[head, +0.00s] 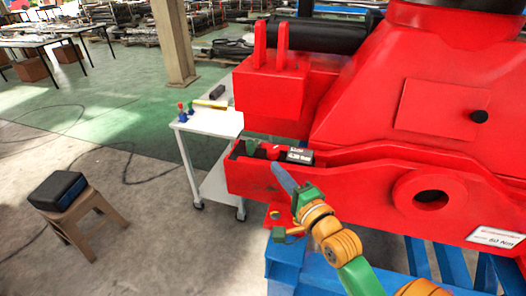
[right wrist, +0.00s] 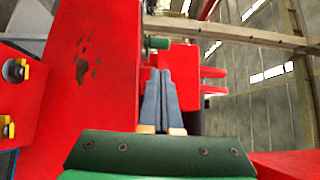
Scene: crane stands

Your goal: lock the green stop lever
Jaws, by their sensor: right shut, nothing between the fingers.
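A small dark green piece (head: 252,146), which looks like the stop lever, sits in the slot at the end of the red crane arm (head: 255,182). In the right wrist view a green cylindrical end (right wrist: 157,43) shows just beyond the fingertips, beside a red wall. My right gripper (head: 275,168) reaches up from below at the slot's near wall. Its blue-grey fingers are together and empty, and in the wrist view (right wrist: 160,72) they point toward the green end. I cannot tell whether they touch it. The lever's lower part is hidden by the wall. My left gripper is not in view.
A red block with two prongs (head: 270,92) overhangs the slot. A white cart (head: 212,122) stands behind, and a stool with a dark box (head: 58,190) stands at left. Blue supports (head: 300,272) are below.

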